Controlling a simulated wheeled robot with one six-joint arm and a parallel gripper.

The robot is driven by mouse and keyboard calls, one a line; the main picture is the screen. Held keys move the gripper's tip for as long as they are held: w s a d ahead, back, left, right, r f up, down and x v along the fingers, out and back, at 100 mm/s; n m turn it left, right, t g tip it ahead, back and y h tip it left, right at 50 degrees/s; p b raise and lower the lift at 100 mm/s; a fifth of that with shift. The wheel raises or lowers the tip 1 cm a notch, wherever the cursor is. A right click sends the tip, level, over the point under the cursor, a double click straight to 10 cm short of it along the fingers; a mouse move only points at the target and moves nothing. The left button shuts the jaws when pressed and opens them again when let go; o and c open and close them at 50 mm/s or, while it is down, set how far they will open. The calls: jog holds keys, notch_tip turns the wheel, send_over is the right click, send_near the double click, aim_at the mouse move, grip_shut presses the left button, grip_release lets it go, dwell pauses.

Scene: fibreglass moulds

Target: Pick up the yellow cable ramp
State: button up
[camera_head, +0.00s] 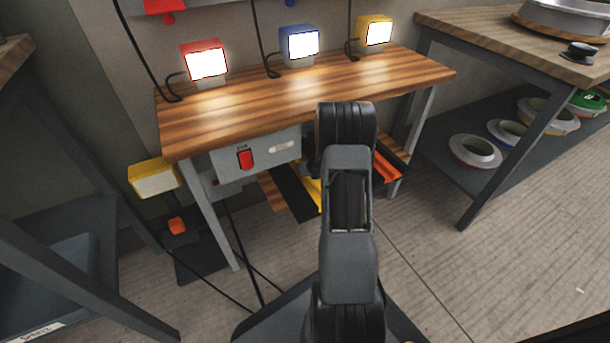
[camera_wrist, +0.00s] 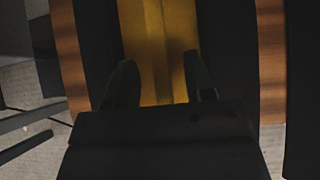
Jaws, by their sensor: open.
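The yellow cable ramp (camera_wrist: 160,45) lies on a low wooden shelf and runs up the middle of the wrist view. Only a small yellow part of it (camera_head: 313,192) shows in the head view, beside my arm. My gripper (camera_wrist: 160,78) is open, with one dark finger over each side of the ramp and the yellow surface visible between them. The wrist view does not clearly show whether the fingers touch it. In the head view my gripper is hidden behind my arm.
Dark strips flank the yellow ramp; one (camera_head: 293,192) shows left of my arm. An orange piece (camera_head: 387,168) lies right of it. The wooden workbench (camera_head: 300,92) with lamps stands above the shelf. A grey switch box (camera_head: 257,155) hangs under its front edge.

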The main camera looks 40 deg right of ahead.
jog(key=shift+w+f, duration=0.2)
jog(key=shift+w, duration=0.05)
grip_shut()
dwell(0.3)
jog(key=shift+r, duration=0.1)
dwell(0.3)
